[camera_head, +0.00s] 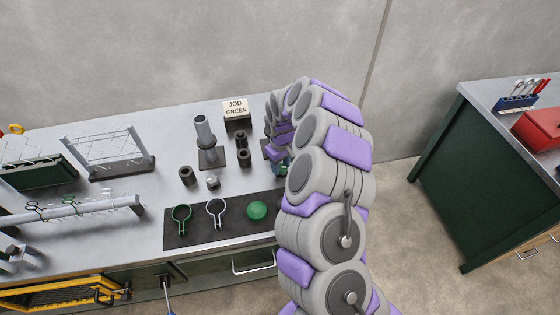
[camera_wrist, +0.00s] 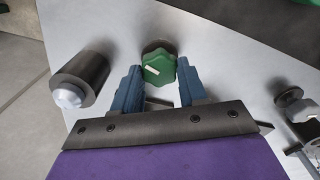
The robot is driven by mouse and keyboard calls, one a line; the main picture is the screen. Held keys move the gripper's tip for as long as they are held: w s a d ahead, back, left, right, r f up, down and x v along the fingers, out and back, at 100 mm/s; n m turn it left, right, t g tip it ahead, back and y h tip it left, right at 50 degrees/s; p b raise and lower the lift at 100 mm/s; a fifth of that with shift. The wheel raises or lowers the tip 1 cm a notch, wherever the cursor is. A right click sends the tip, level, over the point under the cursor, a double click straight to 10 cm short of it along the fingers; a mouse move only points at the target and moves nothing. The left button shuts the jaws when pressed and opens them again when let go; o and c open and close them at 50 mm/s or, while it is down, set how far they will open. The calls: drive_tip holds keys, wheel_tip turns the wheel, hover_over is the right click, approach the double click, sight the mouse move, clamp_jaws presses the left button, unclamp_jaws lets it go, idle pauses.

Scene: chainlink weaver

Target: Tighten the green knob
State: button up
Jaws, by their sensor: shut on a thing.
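The green knob (camera_wrist: 158,68) is a lobed green cap with a pale bar mark on its face, set on a dark round base. In the wrist view it sits between the two blue fingers of my gripper (camera_wrist: 158,82), which is shut on it. In the head view my gripper (camera_head: 281,167) is at the right part of the bench, mostly covered by my arm, and the knob cannot be made out clearly there. A "JOB GREEN" sign (camera_head: 236,109) stands behind on the bench.
A dark mat (camera_head: 235,227) at the bench front holds a green ring tool (camera_head: 181,218), a white ring tool (camera_head: 216,212) and a green disc (camera_head: 257,210). A grey post (camera_head: 205,135) and several dark cylinders stand left of my gripper. Wire mesh racks (camera_head: 105,152) are farther left.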

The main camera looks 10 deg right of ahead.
sight(281, 166)
drive_tip(key=m+p, duration=0.3)
drive_tip(key=m, duration=0.1)
drive_tip(key=shift+s+d, duration=0.15)
drive_tip(key=shift+s, duration=0.1)
drive_tip(key=shift+m+p, duration=1.35)
drive_tip(key=shift+m, duration=0.65)
drive_tip(key=o, duration=1)
drive_tip(key=shift+w, duration=0.15)
drive_tip(key=shift+o, duration=0.2)
wheel_tip(281, 166, up, 17)
drive_tip(key=p, duration=0.1)
drive_tip(key=shift+a+r, duration=0.15)
drive_tip(key=shift+a, duration=0.05)
